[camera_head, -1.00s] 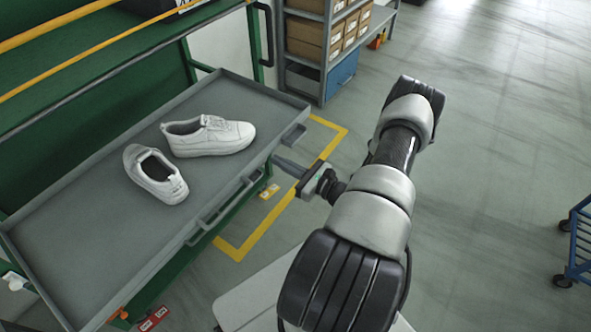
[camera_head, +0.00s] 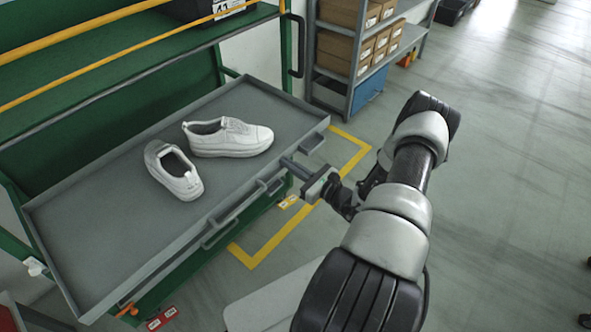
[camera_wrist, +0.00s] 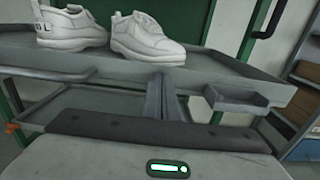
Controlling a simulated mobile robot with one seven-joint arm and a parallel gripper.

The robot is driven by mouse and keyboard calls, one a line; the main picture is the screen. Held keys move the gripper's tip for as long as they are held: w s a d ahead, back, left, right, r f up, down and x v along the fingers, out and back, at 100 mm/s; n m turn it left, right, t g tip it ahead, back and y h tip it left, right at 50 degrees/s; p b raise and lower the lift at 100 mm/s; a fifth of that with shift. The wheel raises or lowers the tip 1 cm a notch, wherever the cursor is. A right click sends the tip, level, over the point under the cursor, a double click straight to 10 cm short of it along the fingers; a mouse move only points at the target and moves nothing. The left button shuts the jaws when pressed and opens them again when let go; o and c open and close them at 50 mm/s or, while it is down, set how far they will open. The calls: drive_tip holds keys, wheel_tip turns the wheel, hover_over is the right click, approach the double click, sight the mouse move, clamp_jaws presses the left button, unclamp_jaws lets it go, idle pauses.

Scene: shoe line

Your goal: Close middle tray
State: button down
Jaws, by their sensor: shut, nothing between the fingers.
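The grey tray (camera_head: 95,235) is pulled out from the green rack and carries a pair of white shoes (camera_head: 232,138). In the wrist view the tray's front edge (camera_wrist: 120,66) runs across the picture, with both shoes (camera_wrist: 145,38) on it. A bar handle (camera_head: 236,219) is on its front. My gripper (camera_head: 284,162) is shut and empty, with its fingertips at the tray's front edge, right of the handle. In the wrist view the fingers (camera_wrist: 163,80) point at the front panel; I cannot tell whether they touch it.
The green rack (camera_head: 130,62) has yellow rails above the tray. A grey shelf with cardboard boxes (camera_head: 345,50) stands behind on the right. Yellow tape (camera_head: 262,247) marks the floor below the tray. The floor to the right (camera_head: 500,190) is clear.

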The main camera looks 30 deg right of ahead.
drive_tip(key=b+x, duration=0.6)
drive_tip(key=x, duration=1.4)
drive_tip(key=shift+w+a+f, duration=0.1)
drive_tip(key=shift+w+f, duration=0.1)
drive_tip(key=shift+w, duration=0.1)
drive_tip(key=shift+w+a+r, duration=0.15)
drive_tip(key=shift+w, duration=0.3)
drive_tip(key=shift+w+r, duration=0.1)
drive_tip(key=shift+r, duration=0.05)
drive_tip(key=shift+r, duration=0.15)
